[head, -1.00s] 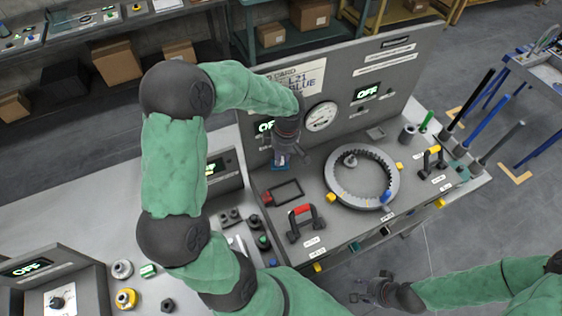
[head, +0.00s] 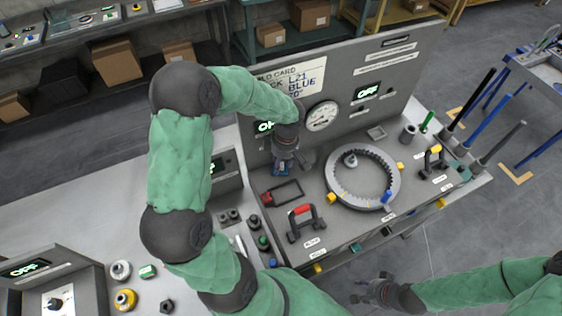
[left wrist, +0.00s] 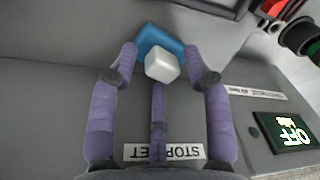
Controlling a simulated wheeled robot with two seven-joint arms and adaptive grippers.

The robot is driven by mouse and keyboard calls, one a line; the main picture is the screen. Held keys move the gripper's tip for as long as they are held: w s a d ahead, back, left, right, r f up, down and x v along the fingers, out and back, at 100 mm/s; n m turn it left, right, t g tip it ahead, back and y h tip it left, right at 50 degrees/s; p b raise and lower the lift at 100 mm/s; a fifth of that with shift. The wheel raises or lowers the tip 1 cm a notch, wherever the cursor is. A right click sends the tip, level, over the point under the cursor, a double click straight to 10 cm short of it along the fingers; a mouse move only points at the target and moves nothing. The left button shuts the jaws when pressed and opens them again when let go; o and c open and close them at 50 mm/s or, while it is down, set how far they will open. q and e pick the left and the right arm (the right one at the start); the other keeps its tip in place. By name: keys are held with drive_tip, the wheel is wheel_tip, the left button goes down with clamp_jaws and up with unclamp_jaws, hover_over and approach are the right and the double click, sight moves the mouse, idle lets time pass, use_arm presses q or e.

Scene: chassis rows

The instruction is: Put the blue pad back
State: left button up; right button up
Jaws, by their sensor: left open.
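The blue pad (left wrist: 158,40) shows in the left wrist view with a white block (left wrist: 162,66) in front of it. A dark rectangular frame (head: 297,185) lies on the bench just in front of that gripper. My right gripper (head: 377,292) hangs at the lower right, away from the bench; its jaws are too small to read.
A grey toothed ring (head: 335,193) and a red-topped handle (head: 303,215) stand on the bench nearby. An upright panel (head: 400,75) with a gauge (head: 321,116) rises behind. Several tall rods stand at the right end.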

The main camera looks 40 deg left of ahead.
sight(283, 164)
use_arm(q)
drive_tip(key=shift+w+d+r+p, duration=0.15)
drive_tip(key=shift+r+p, duration=0.2)
drive_tip(key=shift+r, duration=1.6)
drive_tip(key=shift+w+d+r+p, duration=0.15)
drive_tip(key=shift+r+p, duration=0.15)
drive_tip(key=shift+r, duration=1.6)
